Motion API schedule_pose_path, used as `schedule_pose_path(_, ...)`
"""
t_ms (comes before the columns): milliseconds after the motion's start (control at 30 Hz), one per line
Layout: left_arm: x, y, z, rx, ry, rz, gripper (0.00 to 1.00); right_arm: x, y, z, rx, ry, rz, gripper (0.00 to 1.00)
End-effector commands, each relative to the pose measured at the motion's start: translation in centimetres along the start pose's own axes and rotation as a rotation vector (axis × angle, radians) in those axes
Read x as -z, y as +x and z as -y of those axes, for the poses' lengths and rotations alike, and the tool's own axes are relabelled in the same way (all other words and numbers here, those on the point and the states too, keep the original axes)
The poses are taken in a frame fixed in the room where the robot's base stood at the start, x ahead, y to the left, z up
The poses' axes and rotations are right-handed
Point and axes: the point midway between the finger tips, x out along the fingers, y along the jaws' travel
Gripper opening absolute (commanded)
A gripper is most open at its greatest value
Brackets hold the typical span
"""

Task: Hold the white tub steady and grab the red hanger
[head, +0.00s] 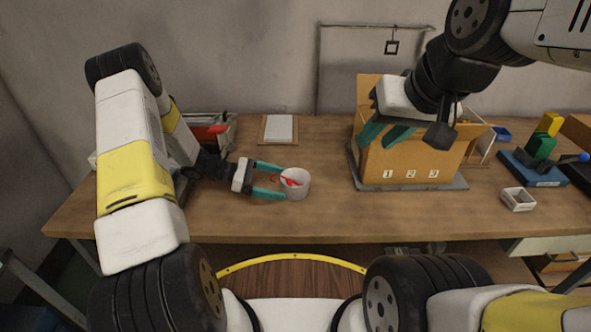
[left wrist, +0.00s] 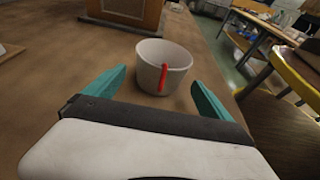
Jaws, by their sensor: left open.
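The white tub (head: 297,192) stands upright on the table; it also shows in the left wrist view (left wrist: 180,75). The red hanger (head: 291,182) is at the tub's left side. In the left wrist view the red hanger (left wrist: 163,78) shows as a thin strip running down the tub's near wall from the rim. My left gripper (head: 283,183) is open, its teal fingers pointing at the tub with one tip at each side of its near edge. Contact cannot be told. My right gripper (head: 386,134) is open and empty in front of the cardboard box.
The cardboard box (head: 412,166), numbered 1, 2, 3, stands on a grey base right of the tub. A small white tray (head: 518,199) and a blue-based green and yellow device (head: 540,168) are at the right. A clipboard (head: 278,129) lies behind. Table in front is clear.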

Motion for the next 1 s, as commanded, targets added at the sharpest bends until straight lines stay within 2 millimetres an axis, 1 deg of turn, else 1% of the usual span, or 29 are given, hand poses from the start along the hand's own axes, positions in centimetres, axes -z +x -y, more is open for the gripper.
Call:
schedule_pose_path(33,0.0,0.8,0.1,0.002,-0.001,0.0,0.94,0.0,0.0,0.0,0.0,0.0,0.0,0.32)
schedule_pose_path(100,0.0,1.7,0.0,0.001,-0.001,0.0,0.94,0.0,0.0,0.0,0.0,0.0,0.0,0.32)
schedule_pose_path(300,0.0,3.9,0.0,0.001,-0.001,0.0,0.94,0.0,0.0,0.0,0.0,0.0,0.0,0.32)
schedule_pose_path(500,0.0,4.8,0.0,0.001,0.0,0.0,0.94,0.0,0.0,0.0,0.0,0.0,0.0,0.32)
schedule_pose_path(767,0.0,4.9,0.0,0.0,0.0,-0.001,0.94,0.0,0.0,0.0,0.0,0.0,0.0,0.32)
schedule_pose_path(800,0.0,4.9,0.0,0.0,0.0,-0.001,0.9,0.0,0.0,0.0,0.0,0.0,0.0,0.32)
schedule_pose_path(867,0.0,4.8,0.0,0.0,0.0,-0.001,0.78,0.0,0.0,0.0,0.0,0.0,0.0,0.32)
schedule_pose_path(900,0.0,4.8,0.0,0.0,0.0,-0.001,0.71,0.0,0.0,0.0,0.0,0.0,0.0,0.32)
schedule_pose_path(1000,0.0,4.8,0.0,0.0,0.0,-0.001,0.53,0.0,0.0,0.0,0.0,0.0,0.0,0.32)
